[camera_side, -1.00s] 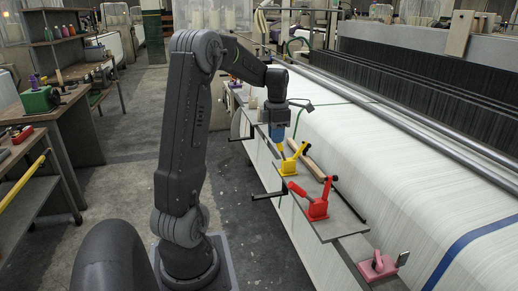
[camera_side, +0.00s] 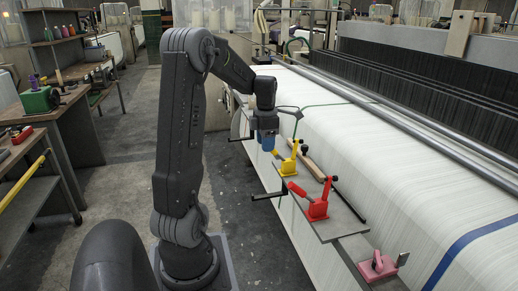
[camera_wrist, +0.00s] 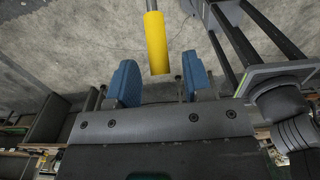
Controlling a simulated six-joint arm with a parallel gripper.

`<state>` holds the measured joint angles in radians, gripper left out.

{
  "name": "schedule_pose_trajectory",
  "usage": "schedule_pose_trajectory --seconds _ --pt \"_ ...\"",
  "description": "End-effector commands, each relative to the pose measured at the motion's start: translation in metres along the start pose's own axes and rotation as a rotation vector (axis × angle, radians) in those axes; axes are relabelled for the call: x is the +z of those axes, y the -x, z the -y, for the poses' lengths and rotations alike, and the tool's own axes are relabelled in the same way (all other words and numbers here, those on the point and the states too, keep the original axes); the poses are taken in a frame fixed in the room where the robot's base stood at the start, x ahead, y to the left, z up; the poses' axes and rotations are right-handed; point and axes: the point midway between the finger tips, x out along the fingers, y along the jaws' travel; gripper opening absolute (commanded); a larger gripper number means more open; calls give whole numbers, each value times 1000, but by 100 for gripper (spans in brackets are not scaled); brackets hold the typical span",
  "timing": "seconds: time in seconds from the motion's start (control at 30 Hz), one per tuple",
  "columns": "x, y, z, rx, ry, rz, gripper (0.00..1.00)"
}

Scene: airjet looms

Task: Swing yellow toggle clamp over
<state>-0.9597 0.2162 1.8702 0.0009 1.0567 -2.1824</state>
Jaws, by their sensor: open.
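The yellow toggle clamp (camera_side: 288,166) stands on the narrow grey plate along the loom's edge. In the side view its body is visible, while much of its handle is hidden by my gripper. My gripper (camera_side: 267,150) has blue fingers and is at the clamp's left, over the handle side. In the wrist view the yellow handle (camera_wrist: 157,45) points into the gap between the two fingers of my gripper (camera_wrist: 159,82). Both fingers stand apart from it, with clear space on each side. The gripper is open and empty.
A red toggle clamp (camera_side: 317,207) stands nearer on the same plate. A wooden-handled tool (camera_side: 314,168) lies beside the yellow clamp. A pink clamp (camera_side: 377,266) sits further to the front.

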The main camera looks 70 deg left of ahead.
Motion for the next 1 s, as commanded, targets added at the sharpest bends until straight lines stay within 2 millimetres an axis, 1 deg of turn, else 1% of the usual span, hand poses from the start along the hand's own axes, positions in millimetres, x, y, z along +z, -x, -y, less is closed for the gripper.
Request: schedule_pose_trajectory --seconds 0.17,0.7,0.83,1.0 --pt "1 12 0 3 0 3 46" --pt "0 62 0 2 0 2 46" --pt "0 70 0 1 0 2 46" --pt "0 71 0 0 0 1 46"
